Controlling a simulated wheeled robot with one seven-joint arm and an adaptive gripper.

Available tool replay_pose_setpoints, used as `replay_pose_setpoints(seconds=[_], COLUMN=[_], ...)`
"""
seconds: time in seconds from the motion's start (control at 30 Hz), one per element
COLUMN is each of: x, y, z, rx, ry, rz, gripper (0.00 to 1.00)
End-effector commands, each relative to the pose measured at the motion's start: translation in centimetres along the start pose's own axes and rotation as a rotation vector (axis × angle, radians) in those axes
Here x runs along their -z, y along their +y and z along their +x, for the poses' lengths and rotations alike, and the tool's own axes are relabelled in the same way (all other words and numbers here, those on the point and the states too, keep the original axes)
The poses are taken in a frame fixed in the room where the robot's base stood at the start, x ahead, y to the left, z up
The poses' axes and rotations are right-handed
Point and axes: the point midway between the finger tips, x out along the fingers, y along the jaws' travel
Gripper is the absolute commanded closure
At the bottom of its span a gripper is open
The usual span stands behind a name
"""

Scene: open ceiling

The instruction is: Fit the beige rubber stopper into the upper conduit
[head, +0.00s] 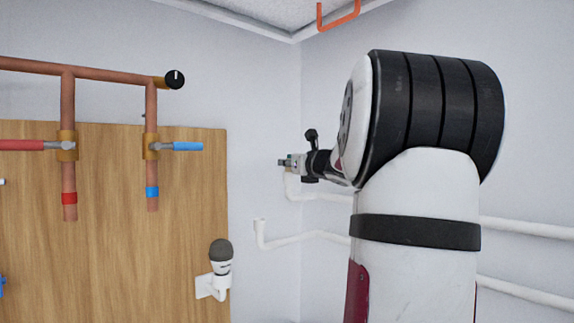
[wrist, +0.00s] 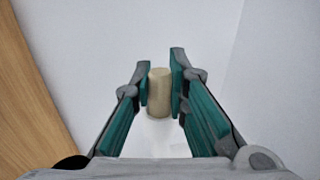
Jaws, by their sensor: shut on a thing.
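The beige stopper (wrist: 159,93) is a short cylinder between my two fingertips in the wrist view. My gripper (wrist: 160,80) is shut on it. In the head view my gripper (head: 284,162) reaches left from my arm, close above the upturned end of the upper conduit (head: 290,190), a white pipe on the wall. The stopper cannot be made out in the head view. A pale shape shows below the stopper in the wrist view, too faint to tell whether it is the conduit or whether they touch.
The lower white conduit (head: 262,238) ends below and to the left. A wooden panel (head: 195,240) carries copper pipes (head: 68,95) with red and blue valve handles. A microphone (head: 220,256) sits in a white holder on the panel's right edge. An orange hook (head: 340,20) hangs above.

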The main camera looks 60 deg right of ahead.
Motion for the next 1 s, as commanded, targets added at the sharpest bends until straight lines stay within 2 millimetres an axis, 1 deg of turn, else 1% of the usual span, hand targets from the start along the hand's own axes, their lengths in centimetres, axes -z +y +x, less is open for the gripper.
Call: replay_pose_setpoints(seconds=[0.2, 0.23, 0.3, 0.67, 0.73, 0.87, 1.0], x=[0.3, 0.2, 0.2, -0.1, -0.1, -0.1, -0.1], y=[0.0, 0.0, 0.0, -0.1, -0.1, 0.0, 0.0], z=[0.0, 0.0, 0.0, -0.1, -0.5, -2.4, -5.3], rx=[0.000, 0.000, 0.000, 0.000, 0.002, 0.004, 0.004], ry=[0.000, 0.000, 0.000, 0.000, 0.001, 0.001, 0.001], rz=[0.000, 0.000, 0.000, 0.000, -0.001, -0.004, -0.003], gripper=[1.00, 0.79, 0.65, 0.65, 0.65, 0.65, 0.65])
